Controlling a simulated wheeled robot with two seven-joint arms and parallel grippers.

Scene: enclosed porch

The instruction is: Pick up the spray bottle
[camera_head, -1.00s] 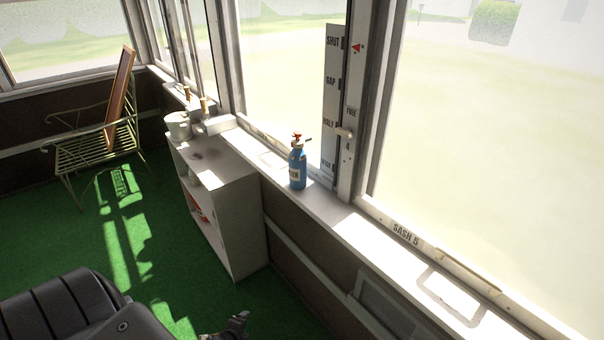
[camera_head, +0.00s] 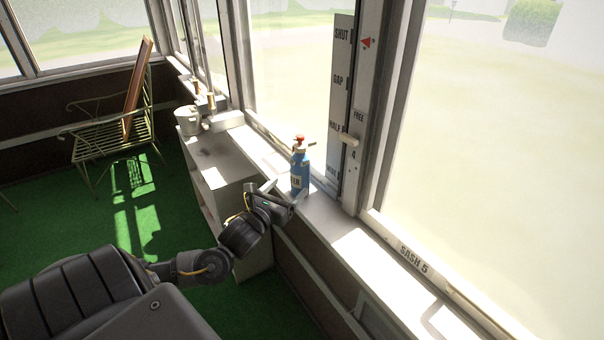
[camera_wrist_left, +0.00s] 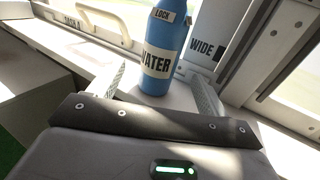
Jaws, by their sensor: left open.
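The spray bottle (camera_head: 299,172) is blue with a red and white top and a pale label. It stands upright on the white window sill, beside the marked window post. In the left wrist view the bottle (camera_wrist_left: 163,45) stands just beyond the fingers, its label reading "WATER" and its upper tag "LOCK"; its top is cut off. My left gripper (camera_head: 285,189) is at the sill's edge, close to the bottle on its near left side. In the wrist view its two pale fingers (camera_wrist_left: 162,88) are spread apart, with the bottle's base ahead between them. My right gripper is out of view.
A white cabinet (camera_head: 222,165) stands left of the sill, with a white pot (camera_head: 187,119) on it. The upright window post (camera_head: 341,110) with its lever is close behind the bottle. The sill (camera_head: 352,243) toward the front is clear.

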